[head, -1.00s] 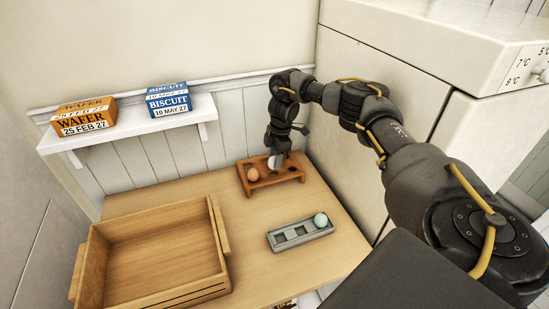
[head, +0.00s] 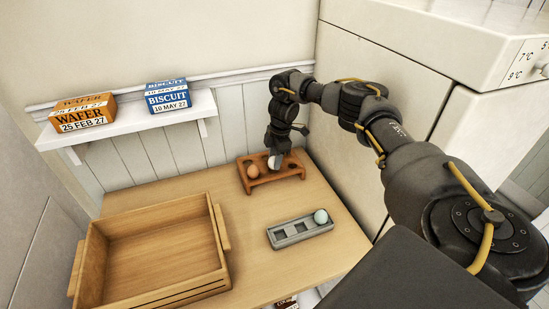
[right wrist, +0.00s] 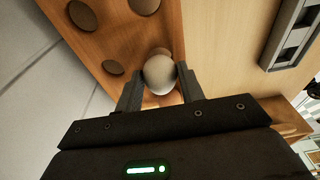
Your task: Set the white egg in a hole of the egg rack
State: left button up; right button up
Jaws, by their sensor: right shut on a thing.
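The white egg (head: 272,162) is between the fingers of my right gripper (head: 277,160), at the egg rack. In the right wrist view the white egg (right wrist: 159,75) is clasped between both fingertips. The egg rack (head: 263,183) is a brown wooden stand with round holes; several empty holes show on its top (right wrist: 112,38) in the wrist view. A brown egg (head: 253,171) sits in the rack's near left hole. The white egg's underside is hidden, so I cannot tell whether it is inside a hole. My left gripper is not in view.
A grey tray (head: 288,241) with square pockets holds a pale blue-green egg (head: 321,216). A wooden crate (head: 222,240) stands at the left. A wall shelf (head: 140,132) bears a wafer box (head: 84,115) and a biscuit box (head: 168,96). A white cabinet (head: 345,120) borders the table's right.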

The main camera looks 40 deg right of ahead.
jog(key=shift+f+b, duration=0.35)
jog(key=shift+f, duration=0.5)
dwell(0.4)
jog(key=o, duration=0.7)
jog(key=shift+r, duration=0.1)
jog(key=shift+r, duration=0.25)
jog(key=r, duration=0.3)
jog(key=d+r, duration=0.1)
jog(key=r, duration=0.2)
jog(key=r+p, duration=0.1)
jog(key=r, duration=0.3)
jog(key=shift+s+d, duration=0.25)
jog(key=shift+a, duration=0.1)
